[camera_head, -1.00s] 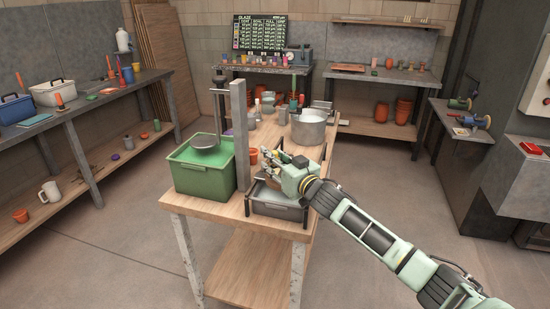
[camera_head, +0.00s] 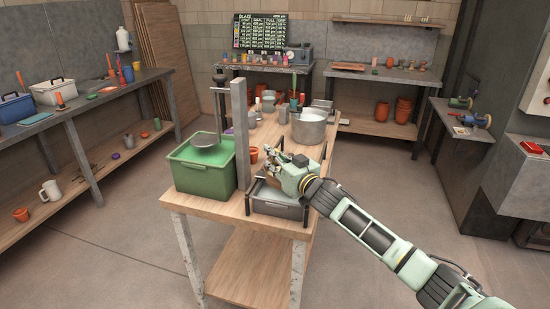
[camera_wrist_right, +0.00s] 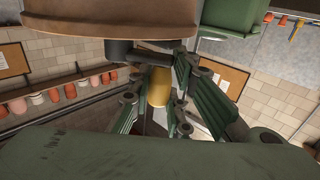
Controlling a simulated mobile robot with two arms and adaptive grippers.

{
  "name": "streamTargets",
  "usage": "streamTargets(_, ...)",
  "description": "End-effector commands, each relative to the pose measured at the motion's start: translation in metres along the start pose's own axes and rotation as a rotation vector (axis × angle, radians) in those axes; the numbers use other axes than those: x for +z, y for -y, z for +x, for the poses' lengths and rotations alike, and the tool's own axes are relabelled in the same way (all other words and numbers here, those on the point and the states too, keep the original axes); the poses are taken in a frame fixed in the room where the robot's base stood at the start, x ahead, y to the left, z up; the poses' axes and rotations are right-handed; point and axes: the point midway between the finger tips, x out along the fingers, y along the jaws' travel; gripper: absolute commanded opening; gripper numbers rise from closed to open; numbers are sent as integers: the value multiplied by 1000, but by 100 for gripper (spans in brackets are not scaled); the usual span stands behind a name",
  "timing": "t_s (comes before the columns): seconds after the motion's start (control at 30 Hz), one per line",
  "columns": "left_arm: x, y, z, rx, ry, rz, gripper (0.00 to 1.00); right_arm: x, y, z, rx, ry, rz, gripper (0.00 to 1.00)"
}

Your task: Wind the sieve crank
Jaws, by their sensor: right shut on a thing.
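My right gripper (camera_head: 271,158) is over the grey tray (camera_head: 278,209) at the front of the central table. In the right wrist view its green fingers (camera_wrist_right: 158,92) are shut around a yellow cylindrical handle (camera_wrist_right: 158,86), which appears to be the crank's grip. A dark rod (camera_wrist_right: 150,56) runs just above that handle, below a brown rounded body (camera_wrist_right: 100,18) that may be the sieve. In the head view my gripper hides most of the crank and sieve. My left gripper is not in view.
A metal pot (camera_head: 308,128) stands behind. The floor around the table is clear.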

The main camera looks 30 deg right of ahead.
Motion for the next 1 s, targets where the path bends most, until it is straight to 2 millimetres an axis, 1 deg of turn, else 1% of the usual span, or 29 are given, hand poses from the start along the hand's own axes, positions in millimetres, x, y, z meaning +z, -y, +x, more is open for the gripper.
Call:
streamTargets(0.37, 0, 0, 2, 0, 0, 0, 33, 1, -1, 1, 25, 1, -5, 0)
streamTargets(0.57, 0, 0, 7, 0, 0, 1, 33, 2, 1, 3, 76, -1, 0, 0)
streamTargets(0.77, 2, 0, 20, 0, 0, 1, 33, 4, 3, 9, 192, -1, 6, 0)
streamTargets(1.0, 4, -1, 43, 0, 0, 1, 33, 6, 2, 16, 352, 0, 5, 0)
